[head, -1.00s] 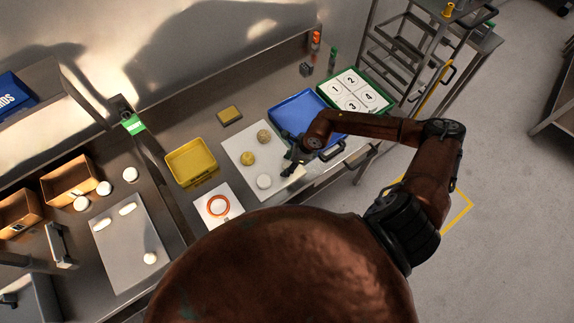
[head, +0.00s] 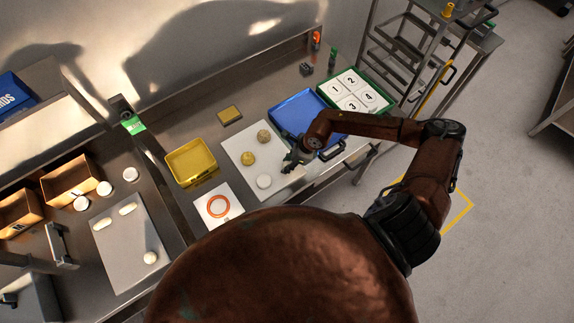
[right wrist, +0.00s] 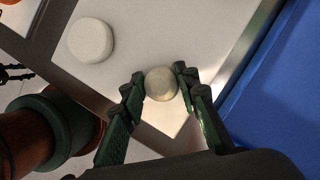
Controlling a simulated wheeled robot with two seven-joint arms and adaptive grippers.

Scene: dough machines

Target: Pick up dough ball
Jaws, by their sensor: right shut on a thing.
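My right gripper (head: 289,167) is over the right edge of the white board (head: 236,146). In the right wrist view its fingers (right wrist: 161,88) are shut on a small pale dough ball (right wrist: 161,82). The held ball cannot be made out in the head view. On the board, two yellowish-beige balls (head: 248,158) (head: 263,136) and a white round piece (head: 264,181) lie left of the gripper. A white round piece also shows in the right wrist view (right wrist: 90,40), apart from the fingers. My left gripper is not in view.
A blue tray (head: 283,113) lies just behind the gripper, with a green-edged number board (head: 382,107) beyond it. A yellow bin (head: 191,162) and a card with an orange ring (head: 218,206) stand left. More white dough pieces (head: 150,258) lie on the far-left counter.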

